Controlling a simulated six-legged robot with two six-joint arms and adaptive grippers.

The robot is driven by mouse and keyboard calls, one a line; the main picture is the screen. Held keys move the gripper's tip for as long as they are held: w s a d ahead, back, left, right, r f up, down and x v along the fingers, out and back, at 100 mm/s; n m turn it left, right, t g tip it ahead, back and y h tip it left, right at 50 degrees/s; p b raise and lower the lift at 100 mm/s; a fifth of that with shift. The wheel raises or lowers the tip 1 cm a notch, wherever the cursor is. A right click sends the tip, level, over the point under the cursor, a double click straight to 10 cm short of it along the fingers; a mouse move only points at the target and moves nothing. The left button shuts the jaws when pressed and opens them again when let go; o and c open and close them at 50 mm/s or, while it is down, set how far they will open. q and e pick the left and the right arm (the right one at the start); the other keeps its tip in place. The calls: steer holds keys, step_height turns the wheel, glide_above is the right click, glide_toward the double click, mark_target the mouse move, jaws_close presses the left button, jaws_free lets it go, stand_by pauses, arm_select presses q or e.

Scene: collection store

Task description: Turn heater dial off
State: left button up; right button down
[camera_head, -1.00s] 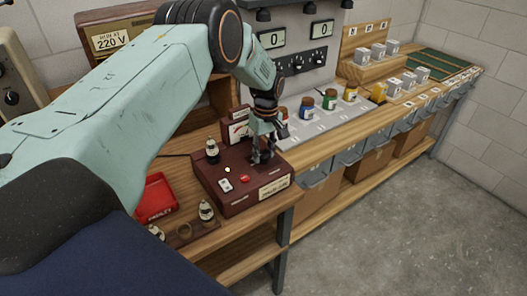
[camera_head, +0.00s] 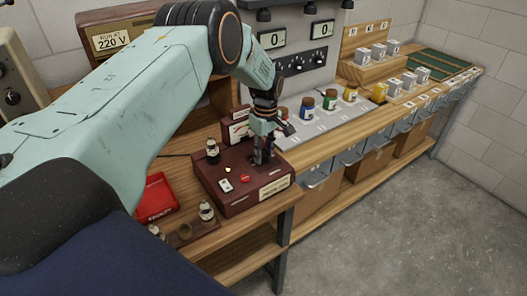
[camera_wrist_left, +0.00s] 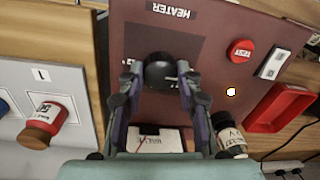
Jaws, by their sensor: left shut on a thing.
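The heater dial (camera_wrist_left: 160,72) is a round black knob on a dark red tester box (camera_head: 245,204). In the left wrist view the "HEATER" label (camera_wrist_left: 174,11) shows upside down near it. My left gripper (camera_head: 262,160) points down onto the top of the box. In the left wrist view its two fingers (camera_wrist_left: 158,88) are on either side of the dial, shut on it. In the head view the dial is hidden by the fingers. My right gripper is in neither view.
The box also bears a red button (camera_wrist_left: 241,51), a white switch (camera_wrist_left: 273,63) and a lit lamp (camera_wrist_left: 231,91). A valve-like part (camera_head: 212,151) stands at its back left. A red tray (camera_head: 156,198) lies left of it. Jars (camera_head: 330,99) stand to the right.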

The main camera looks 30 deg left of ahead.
mark_target(265, 153)
arm_select(q)
steer(key=o, duration=1.1)
steer(key=shift+o, duration=0.2)
step_height(265, 153, up, 12)
steer(key=shift+w, duration=0.35)
